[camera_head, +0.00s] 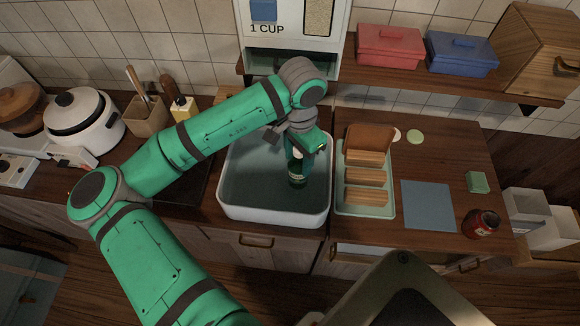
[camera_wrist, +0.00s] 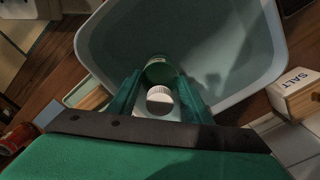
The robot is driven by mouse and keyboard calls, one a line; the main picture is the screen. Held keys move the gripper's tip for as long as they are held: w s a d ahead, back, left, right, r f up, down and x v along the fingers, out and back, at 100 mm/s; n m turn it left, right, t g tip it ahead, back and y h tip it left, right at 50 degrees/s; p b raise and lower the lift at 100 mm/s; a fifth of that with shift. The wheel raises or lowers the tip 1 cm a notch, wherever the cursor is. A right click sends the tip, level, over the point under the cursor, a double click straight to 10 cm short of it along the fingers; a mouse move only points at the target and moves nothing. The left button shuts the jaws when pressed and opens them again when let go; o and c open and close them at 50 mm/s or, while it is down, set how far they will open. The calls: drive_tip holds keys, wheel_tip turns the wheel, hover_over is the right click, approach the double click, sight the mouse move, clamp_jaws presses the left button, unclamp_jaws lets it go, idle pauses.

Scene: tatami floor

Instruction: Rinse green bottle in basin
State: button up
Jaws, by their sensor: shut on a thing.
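The green bottle (camera_head: 296,172) hangs upright, with a pale label low on its side, inside the white basin (camera_head: 274,219). My gripper (camera_head: 298,150) is shut on the upper part of the bottle. In the wrist view, the bottle's white cap (camera_wrist: 159,98) and green body (camera_wrist: 160,71) show between the fingers of my gripper (camera_wrist: 158,88). The basin's rim (camera_wrist: 96,22) surrounds it in that view, and its inside looks grey-blue. Whether the bottle touches the basin floor or any water, I cannot tell.
A dish rack (camera_head: 366,208) with wooden pieces stands close right of the basin. A rice cooker (camera_head: 84,122) stands left. A dispenser (camera_head: 292,30) and shelf (camera_head: 440,88) overhang the back.

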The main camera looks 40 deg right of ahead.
idle(0.3)
drive_tip(key=shift+w+a, duration=1.6)
drive_tip(key=shift+w, duration=0.3)
drive_tip(key=shift+s+d, duration=1.65)
drive_tip(key=shift+s, duration=0.3)
drive_tip(key=w+a, duration=0.3)
drive_tip(key=w, duration=0.1)
drive_tip(key=shift+a, duration=0.15)
drive_tip(key=shift+s, duration=0.15)
